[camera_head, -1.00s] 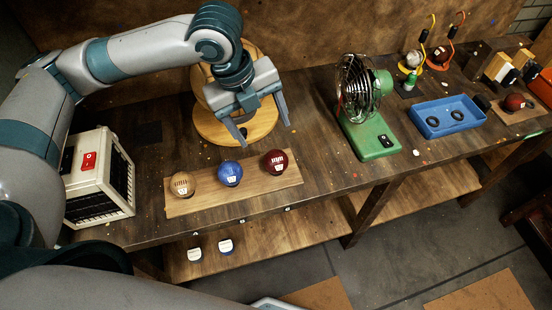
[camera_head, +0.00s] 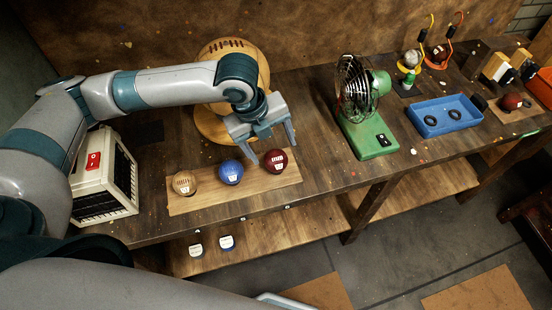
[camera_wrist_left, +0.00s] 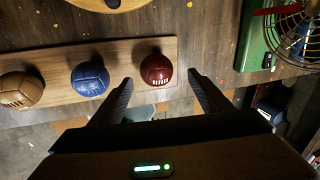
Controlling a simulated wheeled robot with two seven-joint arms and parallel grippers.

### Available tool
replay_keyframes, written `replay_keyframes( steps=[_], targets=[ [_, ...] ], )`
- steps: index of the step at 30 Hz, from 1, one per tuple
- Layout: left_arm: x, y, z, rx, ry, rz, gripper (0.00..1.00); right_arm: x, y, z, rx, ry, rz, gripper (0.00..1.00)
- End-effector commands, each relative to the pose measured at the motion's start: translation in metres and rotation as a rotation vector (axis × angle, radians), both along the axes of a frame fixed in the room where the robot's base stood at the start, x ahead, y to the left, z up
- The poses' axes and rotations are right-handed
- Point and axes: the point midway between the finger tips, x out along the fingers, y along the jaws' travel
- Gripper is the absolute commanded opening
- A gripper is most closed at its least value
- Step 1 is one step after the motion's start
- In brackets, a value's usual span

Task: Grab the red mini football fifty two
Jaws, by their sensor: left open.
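The dark red mini football (camera_head: 275,161) sits at the right end of a wooden board, beside a blue ball (camera_head: 231,172) and a tan ball (camera_head: 184,183). My left gripper (camera_head: 274,158) is open above and just behind the red ball. In the left wrist view the red ball (camera_wrist_left: 156,70) shows between and just beyond the two open fingertips (camera_wrist_left: 160,80), with white marks on it. No contact is visible. My right gripper is not in view.
The wooden board (camera_head: 215,197) lies near the table's front edge. A green fan (camera_head: 372,140) stands to the right, a blue tray (camera_head: 447,115) beyond it. A cream box with a red switch (camera_head: 103,180) is at left. A large brown ball on a round wooden stand (camera_head: 213,125) is behind.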

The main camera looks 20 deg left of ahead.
Motion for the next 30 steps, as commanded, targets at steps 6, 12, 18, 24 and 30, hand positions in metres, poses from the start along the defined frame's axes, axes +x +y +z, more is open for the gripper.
replay_keyframes(
  steps=[6, 12, 18, 24, 30],
  targets=[
    [0.000, 0.000, -0.018, 0.001, 0.005, 0.002, 0.71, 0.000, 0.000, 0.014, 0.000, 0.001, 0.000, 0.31],
    [0.003, -0.003, -0.043, 0.001, 0.004, 0.000, 0.71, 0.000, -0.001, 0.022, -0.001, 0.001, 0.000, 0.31],
    [0.005, -0.004, -0.051, 0.000, 0.000, 0.000, 0.71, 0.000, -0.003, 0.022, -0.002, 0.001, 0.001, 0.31],
    [0.005, -0.004, -0.050, 0.000, 0.000, -0.001, 0.71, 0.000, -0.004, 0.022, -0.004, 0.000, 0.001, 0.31],
    [0.005, -0.004, -0.050, 0.001, 0.001, 0.000, 0.68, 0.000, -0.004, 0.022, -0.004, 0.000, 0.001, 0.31]
  ],
)
